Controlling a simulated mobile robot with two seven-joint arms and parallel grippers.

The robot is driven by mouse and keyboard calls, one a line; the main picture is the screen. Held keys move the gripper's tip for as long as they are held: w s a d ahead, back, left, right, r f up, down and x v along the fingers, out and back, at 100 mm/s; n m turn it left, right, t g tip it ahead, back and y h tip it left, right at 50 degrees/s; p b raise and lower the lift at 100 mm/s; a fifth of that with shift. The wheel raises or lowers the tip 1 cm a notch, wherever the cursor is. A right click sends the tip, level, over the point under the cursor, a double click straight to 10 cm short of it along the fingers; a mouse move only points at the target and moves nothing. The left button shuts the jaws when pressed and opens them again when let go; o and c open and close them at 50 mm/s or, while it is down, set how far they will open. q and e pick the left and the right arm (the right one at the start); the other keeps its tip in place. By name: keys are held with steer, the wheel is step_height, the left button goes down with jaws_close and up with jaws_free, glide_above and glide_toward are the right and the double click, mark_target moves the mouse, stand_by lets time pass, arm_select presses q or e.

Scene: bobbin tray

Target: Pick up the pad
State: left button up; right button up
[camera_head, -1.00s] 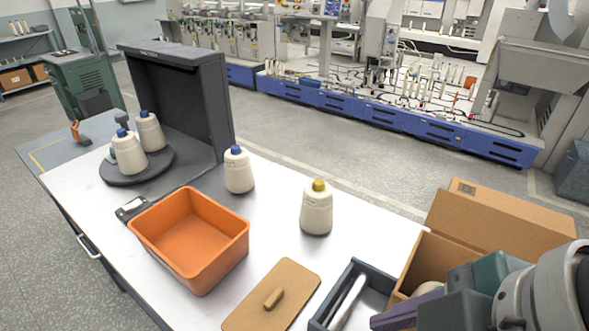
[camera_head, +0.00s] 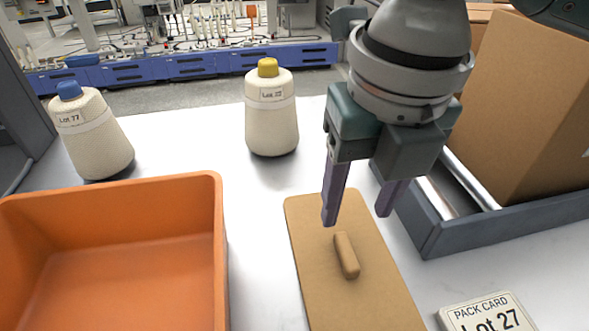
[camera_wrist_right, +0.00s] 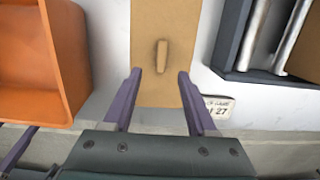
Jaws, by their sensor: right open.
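The pad (camera_head: 330,283) is a flat tan board with a short raised handle (camera_head: 346,256) on top, lying on the white table. In the right wrist view the pad (camera_wrist_right: 176,28) runs up from between my fingers, and its handle (camera_wrist_right: 161,56) lies ahead of the fingertips. My right gripper (camera_head: 357,216) is open and empty, pointing down above the pad near its handle. The fingers are purple, one on each side, apart from the handle.
An orange bin (camera_head: 214,240) stands left of the pad. Cones with a blue top (camera_head: 92,135) and a yellow top (camera_head: 271,115) stand behind. A dark tray (camera_head: 432,232) with metal rollers and a cardboard box (camera_head: 530,100) are at right. A Lot 27 pack card (camera_head: 487,312) lies front right.

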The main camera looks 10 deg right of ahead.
mark_target(348, 250)
steer(key=f, duration=0.3)
steer(key=shift+w+d+f, duration=0.2)
steer(key=shift+d+f, duration=0.1)
steer(key=f, duration=0.2)
steer(key=f+b, duration=0.1)
steer(key=f, duration=0.2)
steer(key=shift+w+a+f, duration=0.1)
steer(key=shift+w+f, duration=0.1)
jaws_close()
